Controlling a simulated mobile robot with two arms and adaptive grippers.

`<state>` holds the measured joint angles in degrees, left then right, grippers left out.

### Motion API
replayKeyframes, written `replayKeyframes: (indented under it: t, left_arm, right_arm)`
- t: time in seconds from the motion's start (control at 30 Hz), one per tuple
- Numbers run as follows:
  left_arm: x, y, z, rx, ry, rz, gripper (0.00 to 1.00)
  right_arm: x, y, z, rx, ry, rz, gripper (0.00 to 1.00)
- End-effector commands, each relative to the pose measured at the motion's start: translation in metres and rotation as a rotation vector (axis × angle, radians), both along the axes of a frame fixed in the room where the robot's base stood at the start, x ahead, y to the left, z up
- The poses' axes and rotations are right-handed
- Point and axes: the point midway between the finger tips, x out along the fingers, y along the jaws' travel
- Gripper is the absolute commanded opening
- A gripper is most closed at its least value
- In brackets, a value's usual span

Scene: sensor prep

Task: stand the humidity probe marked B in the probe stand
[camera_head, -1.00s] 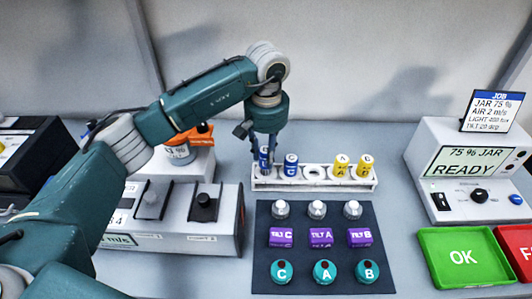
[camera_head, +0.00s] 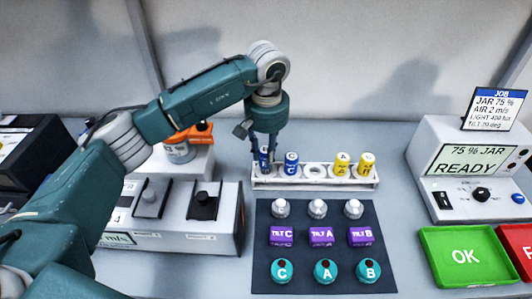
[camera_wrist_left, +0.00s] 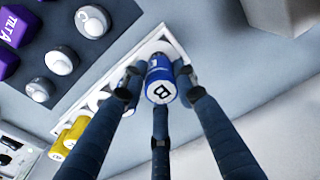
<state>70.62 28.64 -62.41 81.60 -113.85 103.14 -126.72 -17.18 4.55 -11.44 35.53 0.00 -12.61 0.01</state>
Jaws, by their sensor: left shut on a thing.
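The blue humidity probe marked B (camera_wrist_left: 160,85) is between the fingers of my left gripper (camera_wrist_left: 158,100), its B-marked top facing the wrist camera. In the head view this probe (camera_head: 264,161) is upright at the left end of the white probe stand (camera_head: 320,183), partly covered by the fingers of my left gripper (camera_head: 264,150). Its lower end meets the stand's leftmost place; how deep it sits is hidden. A blue probe marked C (camera_head: 291,164) stands just right of it. My right gripper is not in view.
The stand also has an empty ring (camera_head: 315,170) and two yellow probes (camera_head: 342,164). A dark mat (camera_head: 300,218) with several knobs and purple blocks lies in front. A grey device (camera_head: 195,226) is at left; a green OK tray (camera_head: 430,250) is at right.

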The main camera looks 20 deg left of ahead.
Motion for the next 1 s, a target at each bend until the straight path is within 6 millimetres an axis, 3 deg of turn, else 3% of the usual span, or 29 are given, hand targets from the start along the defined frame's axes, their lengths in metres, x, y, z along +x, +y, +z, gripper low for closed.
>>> replayKeyframes:
  t: [1.0]
  left_arm:
    - [-0.0002, -0.0002, -0.0058, -0.001, 0.0, 0.0, 0.0]
  right_arm:
    - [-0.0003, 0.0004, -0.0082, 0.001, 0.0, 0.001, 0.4]
